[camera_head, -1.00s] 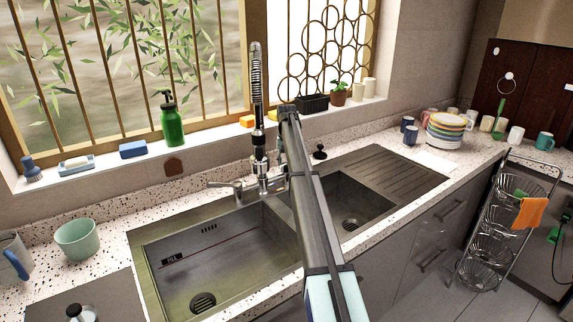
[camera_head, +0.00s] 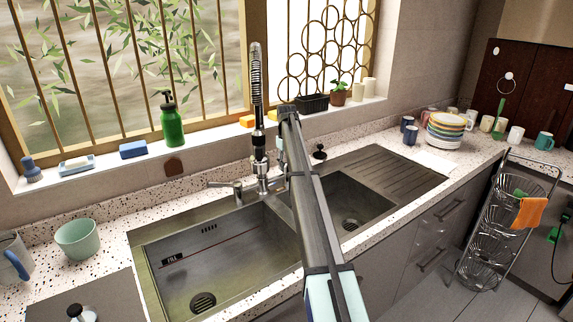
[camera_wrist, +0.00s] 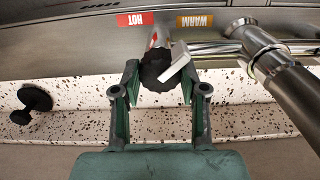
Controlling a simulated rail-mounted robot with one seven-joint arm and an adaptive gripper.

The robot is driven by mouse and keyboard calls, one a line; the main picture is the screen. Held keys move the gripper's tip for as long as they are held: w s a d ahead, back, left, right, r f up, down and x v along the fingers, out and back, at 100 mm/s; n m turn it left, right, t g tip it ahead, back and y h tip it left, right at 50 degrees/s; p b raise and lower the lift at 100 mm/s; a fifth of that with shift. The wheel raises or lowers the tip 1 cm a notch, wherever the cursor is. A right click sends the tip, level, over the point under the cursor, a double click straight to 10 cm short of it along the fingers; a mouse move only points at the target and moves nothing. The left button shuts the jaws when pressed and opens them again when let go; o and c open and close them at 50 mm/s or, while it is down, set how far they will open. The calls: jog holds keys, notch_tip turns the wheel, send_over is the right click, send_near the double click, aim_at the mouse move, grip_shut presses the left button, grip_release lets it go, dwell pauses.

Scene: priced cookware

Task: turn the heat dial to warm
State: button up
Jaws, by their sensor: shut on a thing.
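A small red mark above the dial points up between the red HOT label (camera_wrist: 136,19) and the orange WARM label (camera_wrist: 194,21), nearer HOT. My gripper (camera_wrist: 159,84) has one green-padded finger on each side of the dial and is shut on it. In the head view my arm hides the dial and most of the gripper.
The chrome faucet (camera_head: 260,180) stands close beside my arm; its pipe (camera_wrist: 290,85) crosses the wrist view's right side. A black knob (camera_wrist: 34,103) stands on the speckled counter at left there. The sink basin (camera_head: 225,260) is empty. A green bottle (camera_head: 171,120) stands on the sill.

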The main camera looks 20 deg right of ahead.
dwell(0.5)
jog(key=o, duration=1.1)
jog(key=shift+o, duration=0.2)
notch_tip(320, 180, up, 12)
